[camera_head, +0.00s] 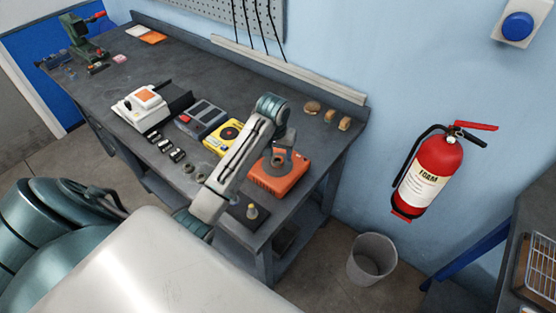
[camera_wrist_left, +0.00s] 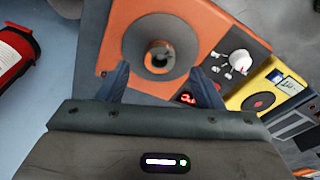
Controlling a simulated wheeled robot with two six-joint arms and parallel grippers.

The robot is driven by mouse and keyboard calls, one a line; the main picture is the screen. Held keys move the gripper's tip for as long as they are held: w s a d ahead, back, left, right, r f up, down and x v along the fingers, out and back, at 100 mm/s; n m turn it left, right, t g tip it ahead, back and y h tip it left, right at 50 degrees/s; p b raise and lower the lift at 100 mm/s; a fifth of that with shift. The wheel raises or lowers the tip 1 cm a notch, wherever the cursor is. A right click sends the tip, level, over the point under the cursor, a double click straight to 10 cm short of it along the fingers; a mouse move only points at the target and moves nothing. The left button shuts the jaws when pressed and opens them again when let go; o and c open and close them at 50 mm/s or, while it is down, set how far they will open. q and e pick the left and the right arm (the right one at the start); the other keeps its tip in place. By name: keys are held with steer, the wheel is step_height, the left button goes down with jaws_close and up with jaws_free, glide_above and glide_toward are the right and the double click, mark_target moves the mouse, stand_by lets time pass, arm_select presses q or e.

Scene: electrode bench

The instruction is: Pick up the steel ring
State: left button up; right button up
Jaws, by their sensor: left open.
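A small steel ring (camera_wrist_left: 159,56) lies flat on the dark round plate (camera_wrist_left: 137,50) of an orange hotplate unit (camera_wrist_left: 195,20). My left gripper (camera_wrist_left: 159,72) is open and empty, its two dark fingers apart on either side of the ring in the left wrist view. They appear above the plate; the exact height cannot be told. In the head view my left gripper (camera_head: 282,155) hangs over the orange unit (camera_head: 271,182) at the near right end of the bench and largely hides the ring. My right gripper is not in view.
A yellow unit (camera_head: 221,137) and a grey unit (camera_head: 200,117) stand left of the orange one. Several small metal parts (camera_head: 177,155) lie near the bench's front edge. Small brown pieces (camera_head: 329,116) lie at the back right. A wall borders the bench (camera_head: 190,60).

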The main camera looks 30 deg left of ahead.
mark_target(278, 162)
arm_select(q)
step_height(278, 162, down, 2)
steer(key=shift+w+p, duration=0.1)
steer(key=shift+p, duration=0.5)
steer(key=shift+w+a+f, duration=0.1)
steer(key=shift+w+f, duration=0.05)
steer(key=shift+f, duration=0.6)
steer(key=c, duration=1.2)
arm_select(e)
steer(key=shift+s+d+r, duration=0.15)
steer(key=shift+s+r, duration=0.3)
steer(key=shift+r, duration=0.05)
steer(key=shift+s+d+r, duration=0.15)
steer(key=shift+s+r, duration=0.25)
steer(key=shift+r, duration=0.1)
